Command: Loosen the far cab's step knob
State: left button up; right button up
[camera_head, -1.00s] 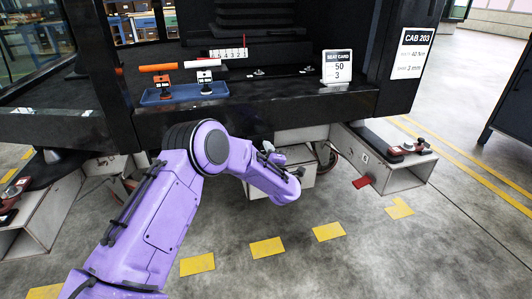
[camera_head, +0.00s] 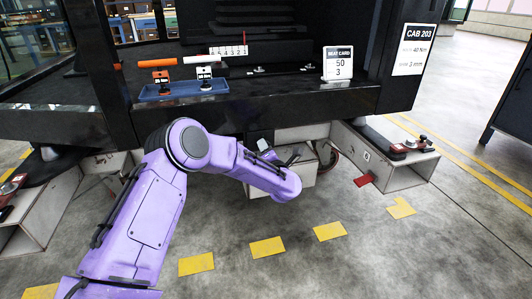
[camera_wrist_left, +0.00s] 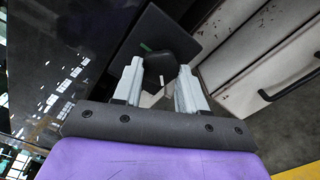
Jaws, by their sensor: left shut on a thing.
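The cab marked CAB 203 (camera_head: 420,31) stands in front of me, its dark sill running across the head view. In the left wrist view a black rounded knob (camera_wrist_left: 174,68) sits under a dark plate (camera_wrist_left: 162,34), with a small green mark and a white mark beside it. My left gripper (camera_wrist_left: 160,77) has its two grey fingers on either side of this knob, shut on it. In the head view my purple left arm reaches below the sill, and its forearm hides most of the hand and the knob. My right gripper is not in view.
A blue tray (camera_head: 150,96) with orange- and white-handled tools lies on the sill, near a SEAT CARD sign (camera_head: 338,64). A grey box step (camera_head: 399,172) with red-based clamps stands at right. A red piece (camera_head: 363,181) shows beside it. Yellow-marked floor is open in front.

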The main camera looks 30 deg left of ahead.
pick_arm(q)
jog(key=shift+d+f+n, duration=0.1)
jog(key=shift+f+n, duration=0.05)
jog(key=shift+n, duration=0.45)
jog(key=o, duration=1.1)
jog(key=shift+c, duration=0.2)
jog(key=p+v, duration=0.2)
jog(key=v, duration=0.8)
jog(key=shift+s+d+p, duration=0.15)
jog(key=shift+s+p, duration=0.05)
jog(key=shift+p, duration=0.2)
